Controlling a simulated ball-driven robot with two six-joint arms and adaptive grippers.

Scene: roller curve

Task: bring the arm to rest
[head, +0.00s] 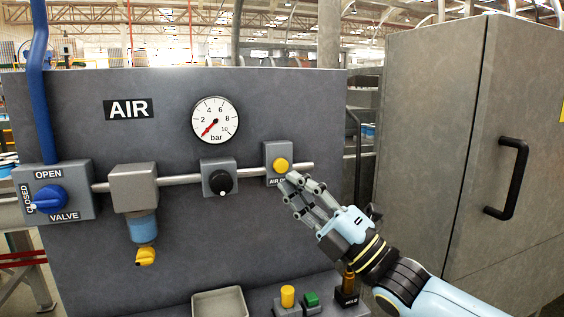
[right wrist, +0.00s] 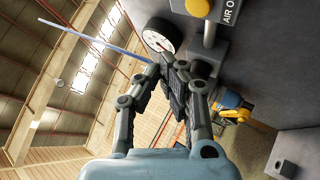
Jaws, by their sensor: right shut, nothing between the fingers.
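My right gripper (head: 287,184) is shut and empty, just below the yellow round lamp or button (head: 281,164) on the grey panel. Its fingers cover part of the label under it. Whether the fingertips touch the panel cannot be told. In the right wrist view the shut fingers (right wrist: 172,62) point toward the panel, with the yellow button (right wrist: 199,7) beyond them. My right arm comes in from the lower right. My left gripper is not in view.
The panel (head: 180,90) carries a gauge (head: 215,120) with its needle low, a black knob (head: 221,182), a filter with a blue bowl (head: 142,228) and a blue valve knob (head: 48,200). A tray (head: 220,303) and buttons sit below. A grey cabinet (head: 430,130) stands right.

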